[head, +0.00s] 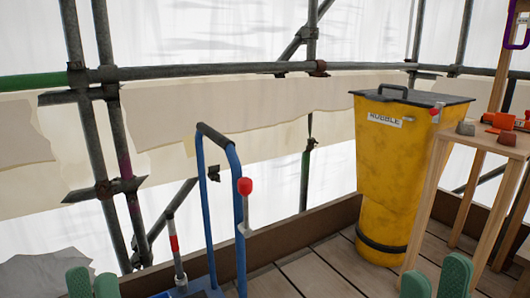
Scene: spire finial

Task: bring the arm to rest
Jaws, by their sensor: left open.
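My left gripper (92,282) shows at the bottom left edge as two green finger pads, open with a narrow gap and nothing seen between them. My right gripper (435,277) shows at the bottom right as two green pads standing apart, with nothing seen between them. Both are cut off by the lower edge, so the wrists and most of both arms are hidden.
A yellow rubble bin (385,190) stands behind a wooden table (490,140) holding small items. Scaffold poles (88,120) and sheeting line the back. Planks (310,272) between are clear.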

